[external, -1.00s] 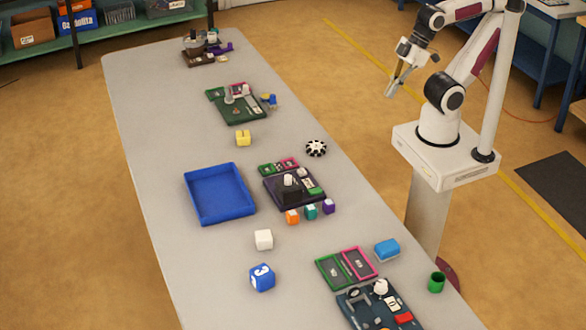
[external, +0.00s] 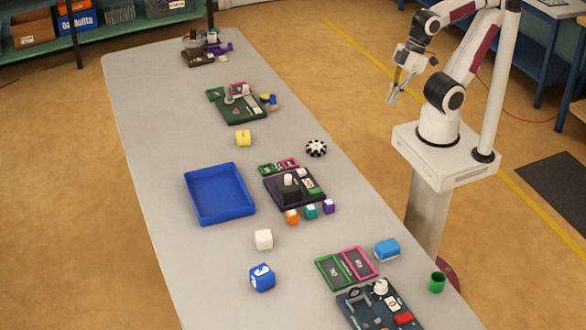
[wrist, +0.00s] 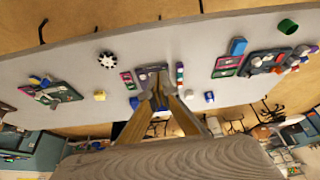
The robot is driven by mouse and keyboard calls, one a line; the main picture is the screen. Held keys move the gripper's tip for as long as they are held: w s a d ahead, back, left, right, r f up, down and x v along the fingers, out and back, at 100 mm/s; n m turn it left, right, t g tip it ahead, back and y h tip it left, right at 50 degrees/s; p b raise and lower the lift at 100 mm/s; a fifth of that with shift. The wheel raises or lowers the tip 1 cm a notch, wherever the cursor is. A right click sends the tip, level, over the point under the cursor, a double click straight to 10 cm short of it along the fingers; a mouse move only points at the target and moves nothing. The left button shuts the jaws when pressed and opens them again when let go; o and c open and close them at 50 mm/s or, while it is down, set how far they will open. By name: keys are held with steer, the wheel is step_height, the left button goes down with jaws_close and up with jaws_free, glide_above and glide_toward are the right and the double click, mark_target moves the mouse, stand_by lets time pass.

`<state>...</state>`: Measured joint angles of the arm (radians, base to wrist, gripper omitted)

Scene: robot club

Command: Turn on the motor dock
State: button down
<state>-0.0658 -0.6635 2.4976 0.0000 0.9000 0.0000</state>
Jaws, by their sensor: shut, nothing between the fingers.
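Several board-like stations lie along the table: a dark purple one (external: 284,194) in the middle, a green one (external: 243,109) farther back, a blue-grey one (external: 362,318) at the front and a brown one (external: 198,58) at the far end. I cannot tell which is the motor dock, and no switch state is readable. My gripper (external: 391,101) is shut and empty, held in the air off the table's right side, touching nothing. In the wrist view its fingers (wrist: 159,88) converge in front of the purple station, covering part of it.
A blue tray (external: 249,205) lies left of the purple station. Small cubes, including a yellow one (external: 243,138) and a white one (external: 264,239), a black-and-white wheel (external: 316,148), a blue block (external: 387,249) and a green cup (external: 437,282) stand around. The table's left strip is clear.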

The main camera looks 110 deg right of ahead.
steer(key=w+a+f+n+g+y, duration=0.2)
steer(key=w+a+f+n, duration=0.3)
steer(key=a, duration=0.8)
steer(key=w+a+f+n+g+y, duration=0.2)
steer(key=w+a+f, duration=0.45)
steer(key=a, duration=0.75)
steer(key=w+a+f+n+g+y, duration=0.2)
steer(key=w+a+f+n, duration=0.4)
steer(key=a, duration=0.7)
steer(key=w+a+r+n+t+y, duration=0.2)
steer(key=w+a+r+n, duration=0.1)
steer(key=w+a, duration=0.5)
steer(key=shift+w+a+r+n+t+y, duration=0.35)
steer(key=shift+w+n, duration=0.2)
steer(key=shift+n, duration=0.35)
steer(key=shift+f, duration=0.1)
